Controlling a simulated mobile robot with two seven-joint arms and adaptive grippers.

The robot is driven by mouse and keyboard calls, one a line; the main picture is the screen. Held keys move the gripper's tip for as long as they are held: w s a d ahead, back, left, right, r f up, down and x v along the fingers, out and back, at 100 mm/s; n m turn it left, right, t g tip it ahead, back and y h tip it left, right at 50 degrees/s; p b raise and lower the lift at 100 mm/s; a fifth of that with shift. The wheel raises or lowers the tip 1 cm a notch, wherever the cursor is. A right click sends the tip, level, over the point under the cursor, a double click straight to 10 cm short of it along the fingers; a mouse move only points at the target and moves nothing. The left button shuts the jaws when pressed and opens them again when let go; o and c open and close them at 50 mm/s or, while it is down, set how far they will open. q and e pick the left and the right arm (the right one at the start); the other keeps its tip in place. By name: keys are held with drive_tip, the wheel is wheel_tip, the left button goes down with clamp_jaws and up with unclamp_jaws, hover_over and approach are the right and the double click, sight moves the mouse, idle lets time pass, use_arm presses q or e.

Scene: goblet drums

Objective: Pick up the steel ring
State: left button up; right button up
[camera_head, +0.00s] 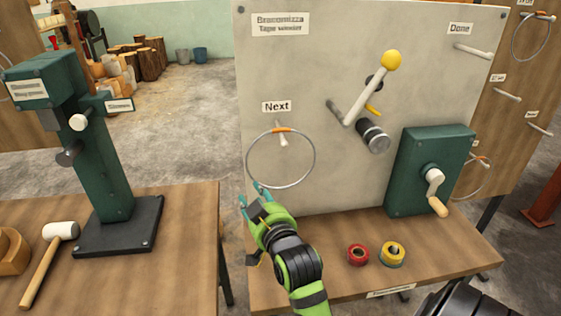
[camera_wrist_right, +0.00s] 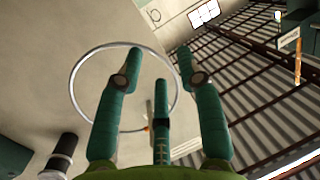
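The steel ring (camera_head: 281,188) is a thin grey hoop with an orange band at its top. It hangs on a pale peg (camera_head: 282,138) below the "Next" label on the upright board. My right gripper (camera_head: 252,194) is at the ring's lower left, with its teal fingertips close to the rim; contact cannot be told. In the right wrist view, the three fingers (camera_wrist_right: 160,64) are spread with nothing between them. The ring (camera_wrist_right: 70,88) shows there behind the left and middle fingers. My left gripper is not in view.
The board (camera_head: 330,60) carries a yellow-knobbed lever (camera_head: 391,62) and a green crank box (camera_head: 420,165). Red (camera_head: 357,254) and yellow (camera_head: 392,253) tape rolls lie on the bench. A green press (camera_head: 100,165) and a mallet (camera_head: 60,231) occupy the left table. Another ring (camera_head: 513,40) hangs far right.

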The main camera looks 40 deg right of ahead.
drive_tip(key=shift+m+t+h, duration=0.5)
drive_tip(key=shift+t+h, duration=0.2)
drive_tip(key=w+d+r, duration=0.1)
drive_tip(key=w, duration=0.1)
drive_tip(key=w+d+r+p, duration=0.1)
drive_tip(key=w, duration=0.2)
drive_tip(key=w+d+r+p, duration=0.1)
drive_tip(key=w+d, duration=0.1)
drive_tip(key=shift+w+r, duration=0.25)
drive_tip(key=shift+r, duration=0.05)
drive_tip(key=shift+a, duration=0.1)
clamp_jaws()
